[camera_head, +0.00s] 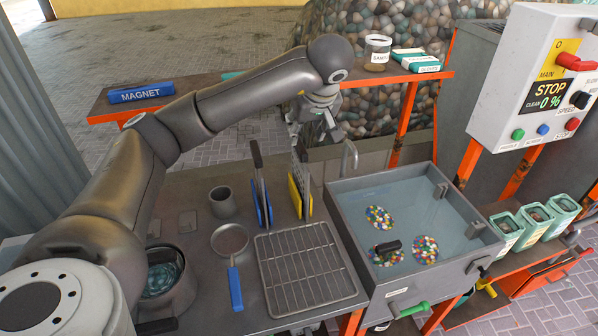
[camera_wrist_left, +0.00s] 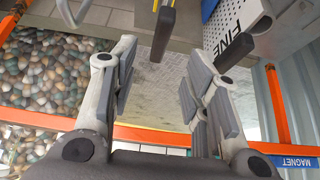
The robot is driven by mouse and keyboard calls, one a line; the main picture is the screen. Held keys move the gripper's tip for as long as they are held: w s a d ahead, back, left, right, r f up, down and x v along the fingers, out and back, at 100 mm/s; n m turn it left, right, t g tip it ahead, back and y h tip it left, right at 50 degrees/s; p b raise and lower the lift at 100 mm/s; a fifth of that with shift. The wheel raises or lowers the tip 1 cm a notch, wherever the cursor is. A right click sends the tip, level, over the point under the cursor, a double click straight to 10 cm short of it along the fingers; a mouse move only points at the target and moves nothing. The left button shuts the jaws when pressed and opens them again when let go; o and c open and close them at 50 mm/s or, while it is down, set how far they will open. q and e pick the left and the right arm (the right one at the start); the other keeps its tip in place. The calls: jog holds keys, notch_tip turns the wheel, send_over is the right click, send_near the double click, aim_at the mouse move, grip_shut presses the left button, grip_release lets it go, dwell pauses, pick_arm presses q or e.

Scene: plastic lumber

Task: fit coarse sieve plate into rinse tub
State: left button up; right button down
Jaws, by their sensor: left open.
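The rinse tub (camera_head: 348,232) is a grey box of water at the right of the bench, with several patches of coloured pellets in it. Two sieve plates stand upright left of it: a blue-edged plate (camera_head: 263,203) and a yellow-edged plate (camera_head: 300,194), both with dark handles. In the left wrist view the blue-edged plate (camera_wrist_left: 246,32) reads FINE; no label on the yellow-edged one is legible. My left gripper (camera_head: 317,126) is open and empty above and behind the plates. In its wrist view (camera_wrist_left: 158,88), a dark handle (camera_wrist_left: 163,38) appears ahead between the fingers, apart from them.
A wire rack (camera_head: 305,268) lies in front of the plates. A blue-handled strainer (camera_head: 231,242), a cup (camera_head: 222,202) and a round pot (camera_head: 168,285) are to the left. An orange-edged shelf (camera_head: 428,76) runs behind. A control box (camera_head: 540,75) stands right.

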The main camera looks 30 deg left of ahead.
aim_at(300, 145)
pick_arm(q)
jog(key=p+x, duration=0.1)
jog(key=x, duration=0.3)
jog(key=shift+w+a+f, duration=0.1)
jog(key=shift+f, duration=0.15)
jog(key=shift+w+a+f+p, duration=0.15)
jog(key=shift+a+f+p, duration=0.1)
jog(key=shift+f+p, duration=0.2)
jog(key=p+x, duration=0.1)
jog(key=x, duration=0.2)
jog(key=shift+f, duration=0.15)
jog(key=shift+w+a+f, duration=0.2)
jog(key=shift+f, duration=0.2)
grip_shut()
jog(key=shift+r, duration=0.1)
